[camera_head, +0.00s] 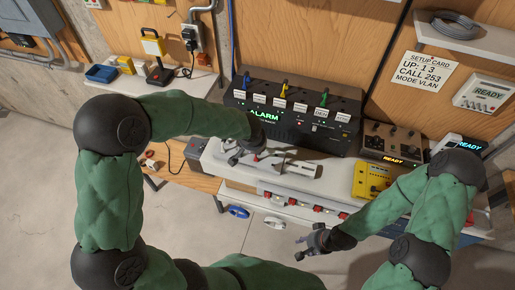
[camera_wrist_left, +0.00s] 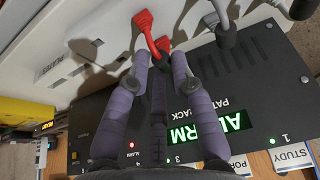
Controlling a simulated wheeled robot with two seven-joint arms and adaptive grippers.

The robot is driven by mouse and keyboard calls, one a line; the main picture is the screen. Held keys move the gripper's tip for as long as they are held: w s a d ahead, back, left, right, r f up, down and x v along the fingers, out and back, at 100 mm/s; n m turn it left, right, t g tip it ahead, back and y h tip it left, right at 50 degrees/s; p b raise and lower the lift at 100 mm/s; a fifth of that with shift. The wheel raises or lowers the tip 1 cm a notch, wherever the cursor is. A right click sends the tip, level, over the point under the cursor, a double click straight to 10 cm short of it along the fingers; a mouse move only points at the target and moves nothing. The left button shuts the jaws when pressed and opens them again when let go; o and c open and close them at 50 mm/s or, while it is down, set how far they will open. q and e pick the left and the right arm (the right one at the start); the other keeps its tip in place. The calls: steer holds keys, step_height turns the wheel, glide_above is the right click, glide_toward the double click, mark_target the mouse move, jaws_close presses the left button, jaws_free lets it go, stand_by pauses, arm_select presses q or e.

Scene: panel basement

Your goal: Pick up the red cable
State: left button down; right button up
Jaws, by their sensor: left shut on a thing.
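The red cable shows in the left wrist view as a red plug (camera_wrist_left: 143,20) with a short red length running down between my fingertips.
The rack reads ALARM and has blue, yellow and green plugs (camera_head: 325,97) on top. A yellow device (camera_head: 371,180) and a brown READY box (camera_head: 392,143) stand to the right. The floor in front is clear.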

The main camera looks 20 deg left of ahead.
arm_select(q)
steer(key=shift+r, duration=0.6)
steer(key=s+d+r, duration=0.1)
steer(key=s+r, duration=1)
steer(key=s, duration=0.3)
steer(key=shift+d+r+p, duration=0.35)
steer(key=shift+d+p, duration=0.05)
steer(key=shift+p, duration=0.05)
